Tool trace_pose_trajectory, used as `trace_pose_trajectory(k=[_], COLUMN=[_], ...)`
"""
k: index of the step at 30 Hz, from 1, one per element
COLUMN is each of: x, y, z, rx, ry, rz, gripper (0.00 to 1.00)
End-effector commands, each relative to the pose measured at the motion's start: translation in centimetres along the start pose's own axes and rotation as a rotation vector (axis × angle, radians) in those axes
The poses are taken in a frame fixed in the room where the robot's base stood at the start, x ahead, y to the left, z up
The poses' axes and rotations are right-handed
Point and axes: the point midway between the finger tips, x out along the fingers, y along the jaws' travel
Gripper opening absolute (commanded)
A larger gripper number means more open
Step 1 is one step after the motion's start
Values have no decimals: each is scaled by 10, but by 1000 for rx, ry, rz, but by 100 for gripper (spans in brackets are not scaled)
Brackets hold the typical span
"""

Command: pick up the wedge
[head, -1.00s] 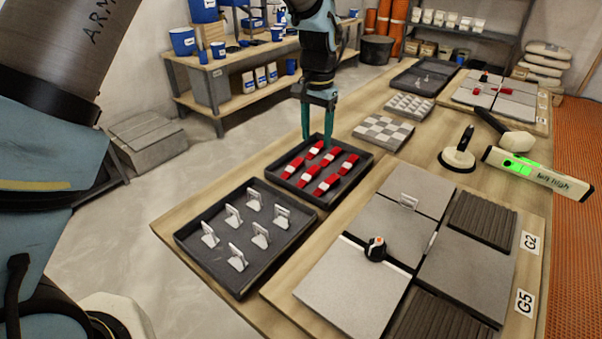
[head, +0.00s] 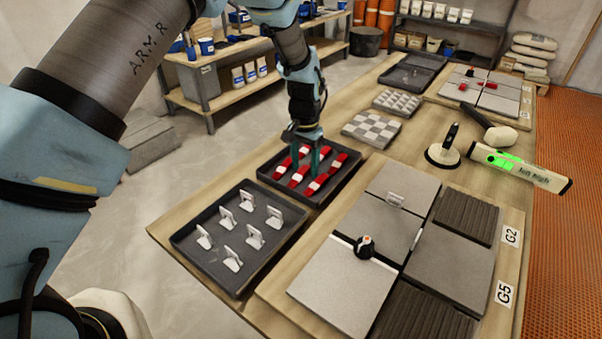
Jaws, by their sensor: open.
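Several red wedges with white parts (head: 333,163) lie in rows in a dark tray (head: 262,176) on the wooden table in the head view. My gripper (head: 305,171) points down over this tray, with its two teal fingers apart among the wedges. One finger hides part of the wedges behind it. I cannot tell whether the fingertips touch a wedge or the tray floor, or whether a wedge is between them. No wedge is visibly lifted.
A nearer dark tray (head: 181,243) holds several white clips. Grey tiles (head: 342,287) carry a dark knob (head: 364,246) and a clip. A suction cup (head: 443,155), a mallet (head: 501,136) and a lit level (head: 545,178) lie to the right. Checkered tile (head: 372,131) lies behind.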

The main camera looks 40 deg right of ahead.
Motion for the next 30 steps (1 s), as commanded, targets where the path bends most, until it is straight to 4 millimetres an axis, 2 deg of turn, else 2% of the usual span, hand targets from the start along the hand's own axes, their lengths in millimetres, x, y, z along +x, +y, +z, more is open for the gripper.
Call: trace_pose_trajectory(k=[2,18,30], x=[0,0,-1], y=[0,0,0], z=[0,0,0], rx=[0,0,0], ry=[0,0,0], rz=[0,0,0], gripper=[60,0,0])
